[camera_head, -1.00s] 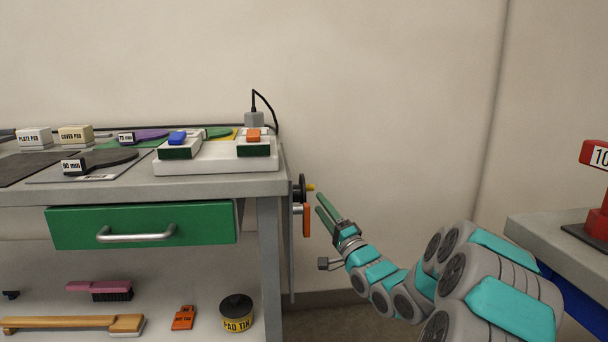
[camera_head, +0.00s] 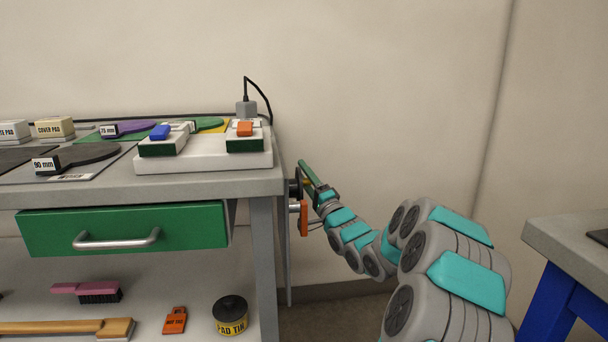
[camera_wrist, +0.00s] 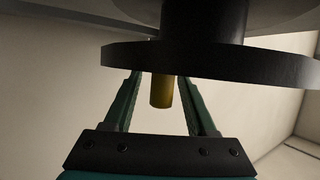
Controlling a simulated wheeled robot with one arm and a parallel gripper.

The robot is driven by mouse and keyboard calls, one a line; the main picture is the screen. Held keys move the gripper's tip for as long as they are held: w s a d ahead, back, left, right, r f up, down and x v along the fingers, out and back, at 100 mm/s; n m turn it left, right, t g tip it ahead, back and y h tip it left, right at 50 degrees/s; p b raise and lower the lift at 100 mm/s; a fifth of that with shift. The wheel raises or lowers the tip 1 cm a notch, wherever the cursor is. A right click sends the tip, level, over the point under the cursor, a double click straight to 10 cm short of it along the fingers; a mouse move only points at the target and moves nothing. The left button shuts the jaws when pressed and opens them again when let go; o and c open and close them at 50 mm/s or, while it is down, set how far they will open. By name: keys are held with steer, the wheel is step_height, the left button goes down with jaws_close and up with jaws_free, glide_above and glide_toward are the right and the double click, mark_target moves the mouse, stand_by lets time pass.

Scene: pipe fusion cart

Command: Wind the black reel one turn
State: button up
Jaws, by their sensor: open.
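The black reel (camera_head: 294,188) is mounted on the right side of the cart and is partly hidden by my gripper in the head view. In the wrist view its dark disc (camera_wrist: 215,62) spans the upper middle. A yellow crank knob (camera_wrist: 161,91) sticks out from the disc. My gripper (camera_head: 306,173) is at the reel. In the wrist view my gripper (camera_wrist: 160,85) is open, with one green finger on each side of the yellow knob. A gap shows between the knob and each finger.
An orange handle (camera_head: 303,217) hangs just below the reel. The grey cart top (camera_head: 210,186) and its leg are close to the left of my gripper. A grey table (camera_head: 570,238) stands at the right. The wall behind is bare.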

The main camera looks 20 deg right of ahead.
steer(key=shift+w+r, duration=0.1)
steer(key=shift+w, duration=0.05)
steer(key=shift+c, duration=0.4)
jaws_close()
